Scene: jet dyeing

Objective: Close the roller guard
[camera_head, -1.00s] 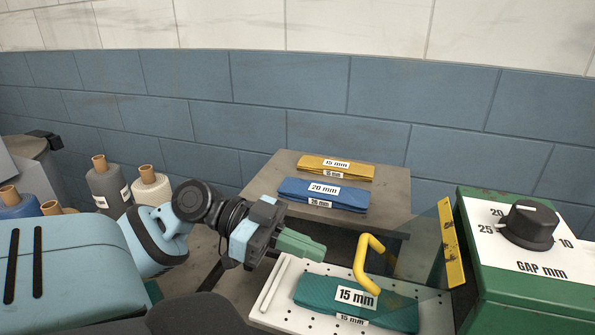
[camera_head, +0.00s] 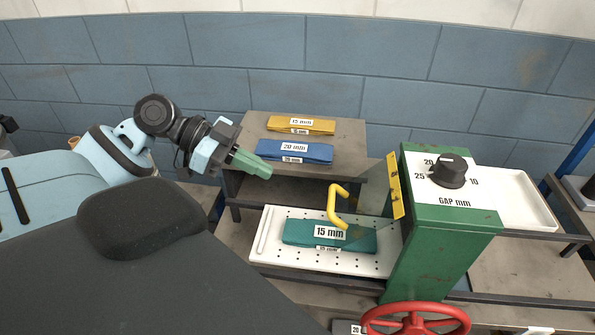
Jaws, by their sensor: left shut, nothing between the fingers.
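The roller guard is a see-through panel (camera_head: 374,201) on the left side of the green machine (camera_head: 437,250), with a yellow strip (camera_head: 394,186) by the machine. Its bent yellow handle (camera_head: 338,207) stands out over the white perforated tray (camera_head: 280,258). A teal folded cloth labelled 15 mm (camera_head: 300,233) lies on that tray. My left gripper (camera_head: 262,166) is shut and empty, above and left of the handle and clear of it. It overlaps the rear shelf's front edge in the picture. My right gripper is not in view.
Behind, a shelf (camera_head: 345,130) bears a yellow cloth (camera_head: 300,124) and a blue cloth (camera_head: 294,151). The machine top has a black gap knob (camera_head: 449,171). A red handwheel (camera_head: 416,320) is at the bottom front, and an empty white tray (camera_head: 512,200) is at right.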

